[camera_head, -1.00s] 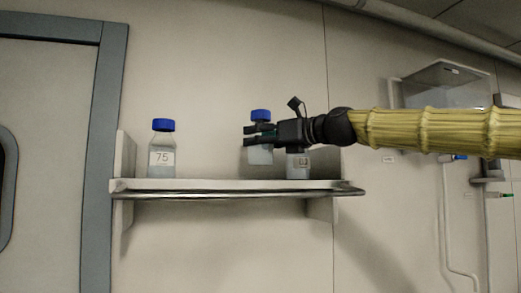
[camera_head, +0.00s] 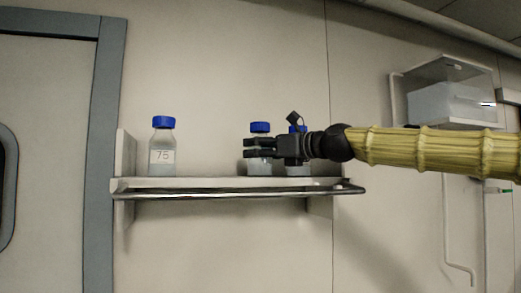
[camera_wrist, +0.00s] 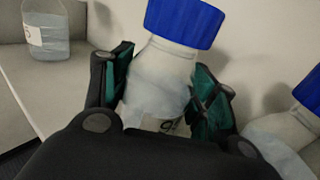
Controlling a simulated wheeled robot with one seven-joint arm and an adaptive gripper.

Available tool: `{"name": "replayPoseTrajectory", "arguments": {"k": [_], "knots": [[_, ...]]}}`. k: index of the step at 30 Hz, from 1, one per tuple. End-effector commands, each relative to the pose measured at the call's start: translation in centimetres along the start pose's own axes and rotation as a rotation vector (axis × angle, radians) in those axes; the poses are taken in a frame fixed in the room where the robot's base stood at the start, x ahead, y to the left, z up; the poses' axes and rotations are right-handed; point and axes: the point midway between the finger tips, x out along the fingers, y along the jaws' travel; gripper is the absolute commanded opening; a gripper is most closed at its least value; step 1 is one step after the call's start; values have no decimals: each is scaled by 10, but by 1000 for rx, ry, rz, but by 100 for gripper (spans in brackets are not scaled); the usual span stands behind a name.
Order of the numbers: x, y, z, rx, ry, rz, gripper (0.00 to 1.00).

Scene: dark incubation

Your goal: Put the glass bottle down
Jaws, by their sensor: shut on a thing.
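A blue-capped glass bottle (camera_head: 260,168) stands upright at the shelf (camera_head: 225,184), between the fingers of my gripper (camera_head: 258,146). Its base looks level with the shelf top; I cannot tell whether it bears fully on it. In the wrist view the gripper (camera_wrist: 160,95) is shut around the bottle (camera_wrist: 158,80), with teal pads on both sides. The bottle's label is mostly hidden by the gripper.
A bottle labelled 75 (camera_head: 162,150) stands at the shelf's left. Another blue-capped bottle (camera_head: 298,170) stands just right of the held one, partly behind my gripper. A metal rail (camera_head: 230,194) runs along the shelf front. Shelf room is free between the left and held bottles.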

Motion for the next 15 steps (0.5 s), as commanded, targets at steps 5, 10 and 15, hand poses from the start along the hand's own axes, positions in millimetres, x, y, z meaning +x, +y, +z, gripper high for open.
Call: {"name": "replayPoseTrajectory", "arguments": {"k": [5,10,15], "knots": [[0,0,-2,1,0,0,67],[0,0,-2,1,0,0,67],[0,0,-1,1,0,0,67]]}}
